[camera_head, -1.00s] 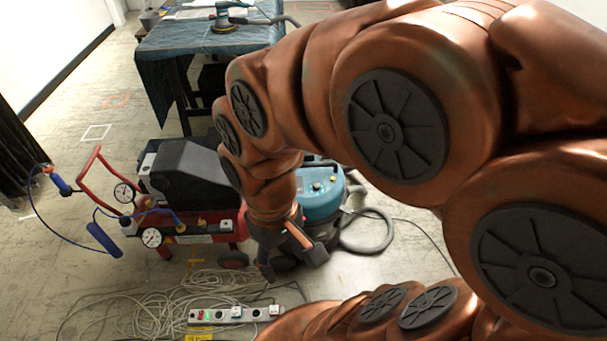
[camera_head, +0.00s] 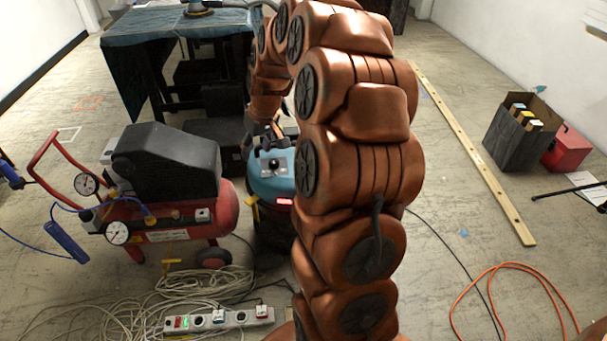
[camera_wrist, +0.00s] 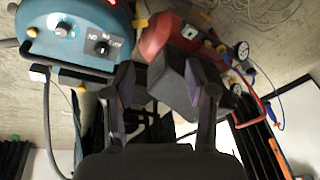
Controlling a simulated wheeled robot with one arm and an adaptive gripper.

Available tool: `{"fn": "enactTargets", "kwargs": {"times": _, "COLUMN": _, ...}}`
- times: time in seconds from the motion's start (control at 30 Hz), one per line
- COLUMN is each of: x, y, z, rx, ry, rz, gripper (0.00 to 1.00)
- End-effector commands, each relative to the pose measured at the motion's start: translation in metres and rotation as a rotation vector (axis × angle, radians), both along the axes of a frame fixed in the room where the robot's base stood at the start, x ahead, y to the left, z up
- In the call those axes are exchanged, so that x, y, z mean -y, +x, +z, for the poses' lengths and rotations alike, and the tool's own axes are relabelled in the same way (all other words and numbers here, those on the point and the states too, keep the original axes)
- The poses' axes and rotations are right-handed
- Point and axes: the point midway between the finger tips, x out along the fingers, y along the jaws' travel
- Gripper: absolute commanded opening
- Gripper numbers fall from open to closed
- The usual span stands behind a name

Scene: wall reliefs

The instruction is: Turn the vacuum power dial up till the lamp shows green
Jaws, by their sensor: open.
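The vacuum (camera_head: 262,186) has a teal top and stands in the middle of the head view, partly hidden by my arm. A red-lit lamp (camera_head: 284,201) glows on its front. A dark knob (camera_head: 273,163) shows on its top. In the wrist view the teal top (camera_wrist: 80,18) is at the upper left, with a pale round knob (camera_wrist: 62,31) and a black knob (camera_wrist: 102,47) beside small lettering. I cannot tell which knob is the power dial. My gripper (camera_head: 264,138) is open and empty near the far side of the vacuum top; its fingers (camera_wrist: 157,85) are apart from both knobs.
A red and black compressor (camera_head: 165,185) with gauges stands left of the vacuum. A cloth-covered table (camera_head: 150,28) is behind. Tangled cables and a power strip (camera_head: 220,321) lie in front.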

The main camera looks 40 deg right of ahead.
Motion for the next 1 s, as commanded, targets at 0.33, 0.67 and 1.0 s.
{"fn": "enactTargets", "kwargs": {"times": 0.33, "x": 0.154, "y": 0.030, "z": -0.123, "rx": 0.093, "ry": -0.074, "rz": -0.129, "gripper": 0.56}}
{"fn": "enactTargets", "kwargs": {"times": 0.67, "x": 0.217, "y": 0.025, "z": -0.161, "rx": 0.119, "ry": -0.123, "rz": -0.178, "gripper": 0.56}}
{"fn": "enactTargets", "kwargs": {"times": 1.0, "x": 0.221, "y": 0.035, "z": -0.188, "rx": 0.116, "ry": -0.122, "rz": -0.179, "gripper": 0.56}}
